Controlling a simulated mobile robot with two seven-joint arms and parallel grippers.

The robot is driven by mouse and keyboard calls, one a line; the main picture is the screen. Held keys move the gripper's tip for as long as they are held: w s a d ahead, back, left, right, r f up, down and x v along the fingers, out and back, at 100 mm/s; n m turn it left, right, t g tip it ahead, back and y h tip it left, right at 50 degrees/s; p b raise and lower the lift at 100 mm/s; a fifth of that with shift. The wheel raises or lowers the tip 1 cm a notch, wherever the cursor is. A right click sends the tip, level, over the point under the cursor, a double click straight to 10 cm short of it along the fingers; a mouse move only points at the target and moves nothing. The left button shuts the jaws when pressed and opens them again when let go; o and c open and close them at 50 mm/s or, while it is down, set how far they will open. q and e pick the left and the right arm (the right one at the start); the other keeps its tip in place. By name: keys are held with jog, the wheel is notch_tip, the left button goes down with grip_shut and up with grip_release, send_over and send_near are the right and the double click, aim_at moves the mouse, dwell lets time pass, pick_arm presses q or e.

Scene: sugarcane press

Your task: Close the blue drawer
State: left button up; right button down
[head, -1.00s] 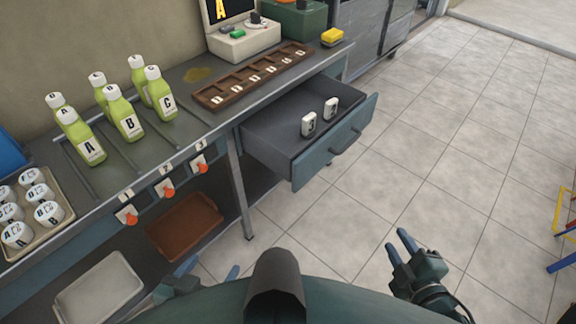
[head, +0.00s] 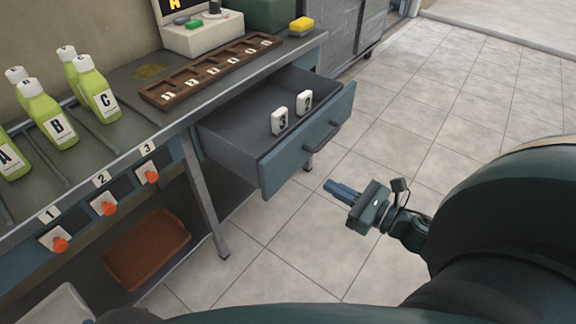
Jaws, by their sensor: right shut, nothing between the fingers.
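The blue drawer (head: 300,155) stands pulled out from under the counter, with a dark handle (head: 322,138) on its front. Two white number tiles stand inside it, a tile marked 3 (head: 279,121) and a tile marked 2 (head: 304,103). My right gripper (head: 330,187) is shut and empty, in front of the drawer and to the right of its lower front corner. My left gripper is not in view.
Red switches (head: 151,177) line the counter front. A brown tray (head: 147,248) lies on the lower shelf. The tiled floor at right is clear.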

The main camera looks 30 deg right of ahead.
aim_at(283, 160)
jog(key=x, duration=1.1)
jog(key=shift+w, duration=0.35)
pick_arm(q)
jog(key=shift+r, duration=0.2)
pick_arm(e)
jog(key=shift+w+a, duration=0.1)
